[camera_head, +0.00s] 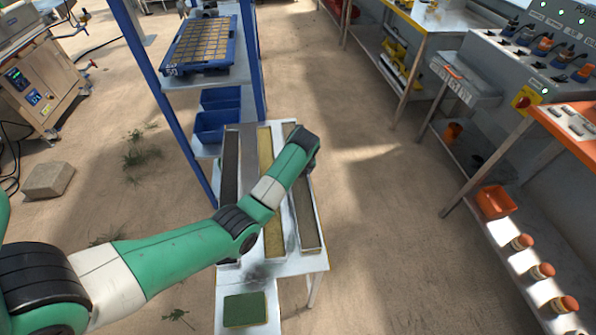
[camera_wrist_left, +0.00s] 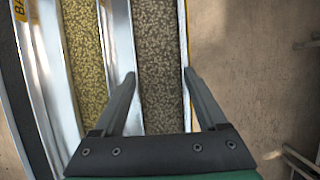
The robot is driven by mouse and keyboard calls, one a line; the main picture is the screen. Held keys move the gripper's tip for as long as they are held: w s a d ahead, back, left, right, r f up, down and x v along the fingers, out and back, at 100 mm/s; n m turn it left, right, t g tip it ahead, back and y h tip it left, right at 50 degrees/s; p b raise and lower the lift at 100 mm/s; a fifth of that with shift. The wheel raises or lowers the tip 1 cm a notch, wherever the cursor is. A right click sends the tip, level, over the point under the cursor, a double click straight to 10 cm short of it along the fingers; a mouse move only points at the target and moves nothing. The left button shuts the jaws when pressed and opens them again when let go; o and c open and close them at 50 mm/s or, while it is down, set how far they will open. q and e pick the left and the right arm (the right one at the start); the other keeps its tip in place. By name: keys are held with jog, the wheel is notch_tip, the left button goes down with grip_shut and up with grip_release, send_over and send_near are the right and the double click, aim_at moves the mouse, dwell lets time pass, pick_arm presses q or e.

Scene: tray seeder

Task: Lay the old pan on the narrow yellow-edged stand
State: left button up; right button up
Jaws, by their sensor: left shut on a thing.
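Three long metal pans lie side by side on a white table (camera_head: 262,270) in the head view: a dark-filled one (camera_head: 230,170), a yellow-grained one (camera_head: 273,240) and a grey-brown-grained one (camera_head: 307,220) at the right. My left gripper (camera_wrist_left: 160,76) is shut on the grey-brown pan (camera_wrist_left: 160,40), with one finger along each long side. The yellow-grained pan (camera_wrist_left: 88,60) is just left of it in the wrist view. In the head view my wrist hides the fingers. Which pan is the old one I cannot tell. A yellow-edged stand (camera_head: 424,28) is at upper right. My right gripper is not in view.
A blue rack (camera_head: 147,65) with a seed tray (camera_head: 203,46) and blue bins (camera_head: 218,115) adjoins the table's far end. A green pad (camera_head: 245,309) lies at the near end. Bare floor (camera_head: 385,230) lies between.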

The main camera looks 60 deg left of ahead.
pick_arm(q)
jog(key=shift+f, duration=0.15)
jog(key=o, duration=1.3)
jog(key=p+v, duration=0.6)
jog(key=v, duration=0.5)
jog(key=shift+d+r, duration=0.2)
jog(key=shift+r, duration=0.1)
jog(key=shift+s, duration=0.1)
